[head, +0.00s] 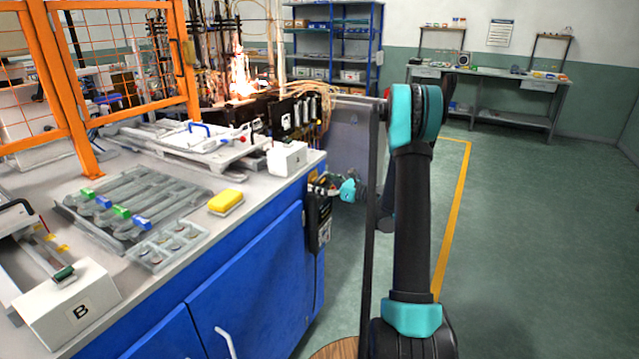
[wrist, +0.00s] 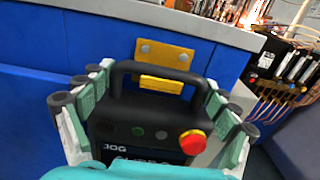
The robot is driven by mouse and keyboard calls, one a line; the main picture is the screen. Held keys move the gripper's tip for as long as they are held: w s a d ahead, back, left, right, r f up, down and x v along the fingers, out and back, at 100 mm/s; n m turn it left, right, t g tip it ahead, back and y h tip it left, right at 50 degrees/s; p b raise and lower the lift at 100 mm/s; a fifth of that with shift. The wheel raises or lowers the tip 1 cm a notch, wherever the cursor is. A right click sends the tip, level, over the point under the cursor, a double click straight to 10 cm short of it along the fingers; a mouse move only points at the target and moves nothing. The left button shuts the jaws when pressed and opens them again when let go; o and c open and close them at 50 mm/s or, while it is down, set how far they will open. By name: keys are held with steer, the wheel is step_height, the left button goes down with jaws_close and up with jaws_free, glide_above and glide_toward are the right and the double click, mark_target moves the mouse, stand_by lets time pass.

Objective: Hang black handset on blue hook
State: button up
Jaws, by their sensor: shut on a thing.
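The black handset (wrist: 150,128), marked JOG, has a red knob on a yellow base and a loop handle on top. My gripper (wrist: 145,105) is shut on it, with pale green fingers on both sides. In the head view, the handset (head: 319,222) hangs upright at the cabinet's right end, beside my gripper (head: 333,188). A hook (wrist: 165,53) on the bench edge is yellow, not blue, with two screws. The handle bar crosses in front of its plate, and a lower yellow part shows through the handle opening. Whether the handle rests on the hook, I cannot tell.
The blue cabinet (head: 255,273) stands right behind the handset. A white box (head: 287,158) sits on the bench corner above. A yellow sponge-like block (head: 226,202) and trays lie farther left on the bench. The green floor (head: 540,250) at the right is clear.

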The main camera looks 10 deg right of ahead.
steer(key=shift+s+d, duration=0.1)
steer(key=shift+d, duration=0.05)
steer(key=o, duration=1.7)
